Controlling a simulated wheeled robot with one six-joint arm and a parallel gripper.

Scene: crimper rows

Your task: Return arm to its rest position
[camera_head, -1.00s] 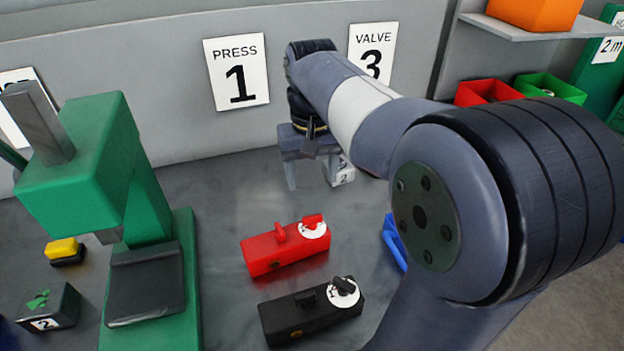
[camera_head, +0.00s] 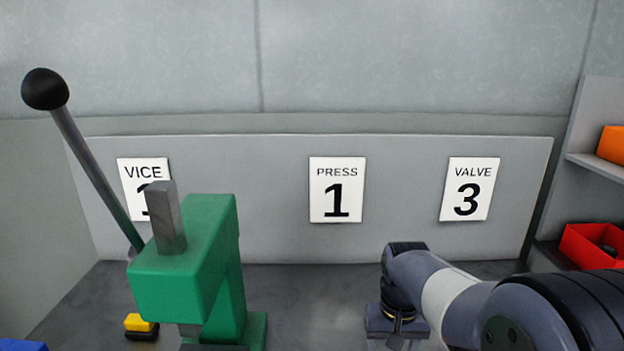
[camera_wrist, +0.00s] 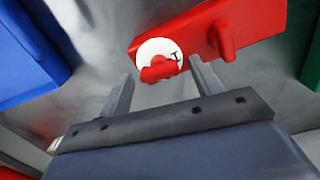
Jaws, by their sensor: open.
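My gripper (camera_wrist: 160,88) is open and empty in the wrist view, its two fingers apart. Beyond the fingertips lies a red block-shaped device (camera_wrist: 262,22) with a white dial and a red knob. I cannot tell its exact distance from the fingers. In the head view my arm comes in from the lower right and bends down at the wrist. The gripper's upper part (camera_head: 397,322) shows at the bottom edge there, and its fingers are out of frame.
A green press (camera_head: 205,265) with a long black-knobbed lever stands at left, a yellow button (camera_head: 138,322) beside it. Signs on the back panel (camera_head: 270,180) read VICE, PRESS 1 and VALVE 3. A shelf with a red bin (camera_head: 590,245) is at right. A blue object (camera_wrist: 25,50) shows in the wrist view.

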